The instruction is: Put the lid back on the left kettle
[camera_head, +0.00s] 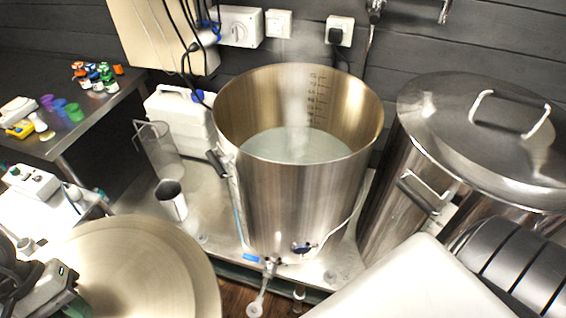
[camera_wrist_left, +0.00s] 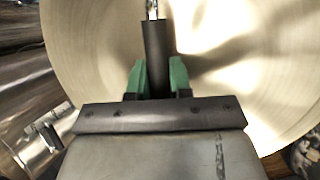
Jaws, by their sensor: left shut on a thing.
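The left kettle (camera_head: 300,190) is a tall steel pot, open at the top, with pale liquid inside and a faint haze above it. A large round steel lid (camera_head: 150,270) is at the lower left of the head view, in front and to the left of the kettle, apart from it. In the left wrist view the lid (camera_wrist_left: 245,60) fills the background. My left gripper (camera_wrist_left: 160,80) is shut on the lid's dark handle (camera_wrist_left: 155,45), between green fingers. In the head view my left gripper is only partly visible at the lower left. My right gripper is not seen.
The right kettle (camera_head: 475,110) has its lid on, with a bar handle. A white jug (camera_head: 180,115), a clear cylinder (camera_head: 160,150) and a steel cup (camera_head: 172,200) stand left of the open kettle. A side table (camera_head: 110,105) with small bottles is at the far left.

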